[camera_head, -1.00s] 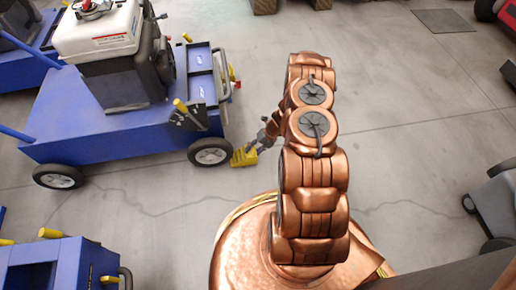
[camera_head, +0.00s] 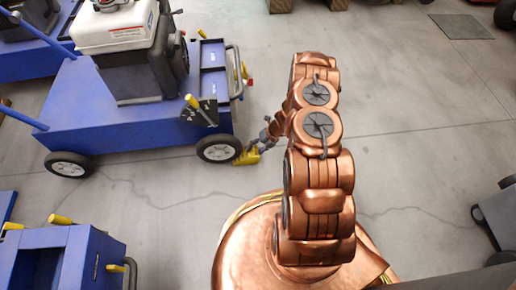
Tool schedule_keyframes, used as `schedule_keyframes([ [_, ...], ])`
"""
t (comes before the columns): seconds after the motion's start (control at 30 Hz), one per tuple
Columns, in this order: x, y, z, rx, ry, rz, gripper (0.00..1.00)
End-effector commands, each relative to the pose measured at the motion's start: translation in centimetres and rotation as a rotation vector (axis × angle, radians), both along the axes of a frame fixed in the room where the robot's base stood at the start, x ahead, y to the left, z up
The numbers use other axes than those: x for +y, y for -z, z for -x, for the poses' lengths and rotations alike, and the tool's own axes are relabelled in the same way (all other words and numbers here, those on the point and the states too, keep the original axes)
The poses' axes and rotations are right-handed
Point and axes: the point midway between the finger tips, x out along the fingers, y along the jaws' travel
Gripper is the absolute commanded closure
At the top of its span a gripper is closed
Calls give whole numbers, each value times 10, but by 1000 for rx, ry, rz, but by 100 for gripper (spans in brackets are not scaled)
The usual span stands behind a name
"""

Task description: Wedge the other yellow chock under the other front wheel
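The blue aerator (camera_head: 130,128) stands at the upper left, with a white tank (camera_head: 112,28) and a dark engine on it. Its near front wheel (camera_head: 218,148), black with a pale hub, rests on the floor. A yellow chock (camera_head: 246,158) sits on the floor against or very close to the right side of that wheel. My gripper (camera_head: 257,148) is low at the chock, reaching in from the right. The fingers are small and partly overlap the chock, so whether they are closed on it is unclear. The far front wheel is hidden behind the body.
Another blue machine (camera_head: 62,262) with yellow-tipped levers stands at the lower left. A dark grey machine (camera_head: 498,215) is at the right edge. Wooden feet (camera_head: 281,5) show at the top. The grey concrete floor (camera_head: 420,130) between them is clear.

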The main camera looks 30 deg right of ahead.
Motion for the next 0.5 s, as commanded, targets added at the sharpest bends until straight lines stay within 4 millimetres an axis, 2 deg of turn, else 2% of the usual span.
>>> schedule_keyframes([
  [0.03, 0, 0, 0, 1, 1, 0, 38],
  [0.2, -4, 1, 1, 1, 7, 3, 20],
  [0.5, -6, 1, 2, 1, 9, 6, 20],
])
